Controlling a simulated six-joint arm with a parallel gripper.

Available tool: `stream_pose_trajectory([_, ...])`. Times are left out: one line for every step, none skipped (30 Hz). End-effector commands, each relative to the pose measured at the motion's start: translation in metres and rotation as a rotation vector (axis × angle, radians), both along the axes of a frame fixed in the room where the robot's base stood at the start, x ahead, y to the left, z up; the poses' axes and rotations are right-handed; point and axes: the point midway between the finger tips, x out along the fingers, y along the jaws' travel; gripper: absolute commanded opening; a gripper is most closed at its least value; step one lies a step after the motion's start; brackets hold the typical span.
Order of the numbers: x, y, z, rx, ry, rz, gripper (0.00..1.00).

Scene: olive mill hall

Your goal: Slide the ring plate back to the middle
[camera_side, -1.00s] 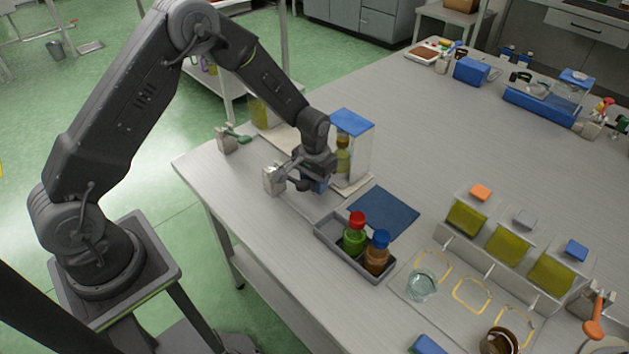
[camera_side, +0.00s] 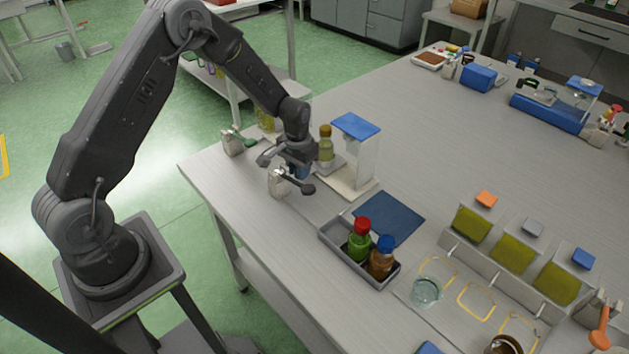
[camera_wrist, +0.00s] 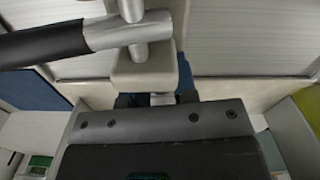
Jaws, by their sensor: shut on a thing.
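In the side view, a stand with a blue top (camera_side: 355,125) and a pale upright panel rises from a pale base (camera_side: 347,188). An olive-yellow bottle (camera_side: 325,147) with a brown cap stands upright just left of the blue top. The ring plate cannot be made out clearly there. My gripper (camera_side: 299,175) is low at the stand's left, shut on a small blue part, likely the plate's handle, mostly hidden by the gripper. In the wrist view, dark blue shows beside a cream block (camera_wrist: 145,70) ahead of my gripper.
A grey metal post (camera_side: 278,184) stands close to my gripper, and a black-handled metal rod (camera_wrist: 110,33) crosses the wrist view. A grey tray (camera_side: 335,247) with two bottles and a blue mat (camera_side: 390,217) lie to the right.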

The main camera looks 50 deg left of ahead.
Motion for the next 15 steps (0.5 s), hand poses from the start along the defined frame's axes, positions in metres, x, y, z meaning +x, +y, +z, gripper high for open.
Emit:
stream_pose_trajectory([0.001, 0.014, 0.0, -0.001, -0.002, 0.008, 0.0])
stream_pose_trajectory([0.001, 0.019, 0.0, -0.001, -0.002, 0.008, 0.0])
stream_pose_trajectory([0.001, 0.026, 0.0, -0.001, -0.001, 0.006, 0.0])
stream_pose_trajectory([0.0, 0.03, 0.0, -0.001, -0.001, 0.006, 0.0])
stream_pose_trajectory([0.0, 0.033, 0.0, -0.001, -0.001, 0.005, 0.0])
stream_pose_trajectory([0.0, 0.036, 0.0, -0.001, -0.001, 0.003, 0.0])
stream_pose_trajectory([0.0, 0.038, 0.0, -0.001, -0.001, 0.003, 0.0])
stream_pose_trajectory([0.0, 0.039, 0.0, -0.001, -0.001, 0.002, 0.0])
stream_pose_trajectory([0.0, 0.039, 0.0, -0.001, -0.001, 0.002, 0.0])
stream_pose_trajectory([0.0, 0.039, 0.0, -0.001, -0.001, 0.002, 0.0])
stream_pose_trajectory([0.0, 0.039, 0.0, -0.001, -0.002, 0.001, 0.0])
stream_pose_trajectory([0.0, 0.039, 0.0, -0.001, -0.002, 0.001, 0.0])
stream_pose_trajectory([0.0, 0.039, 0.0, -0.001, -0.002, 0.001, 0.0])
stream_pose_trajectory([0.0, 0.039, 0.0, -0.001, -0.002, 0.001, 0.0])
stream_pose_trajectory([0.0, 0.039, 0.0, -0.001, -0.002, 0.001, 0.0])
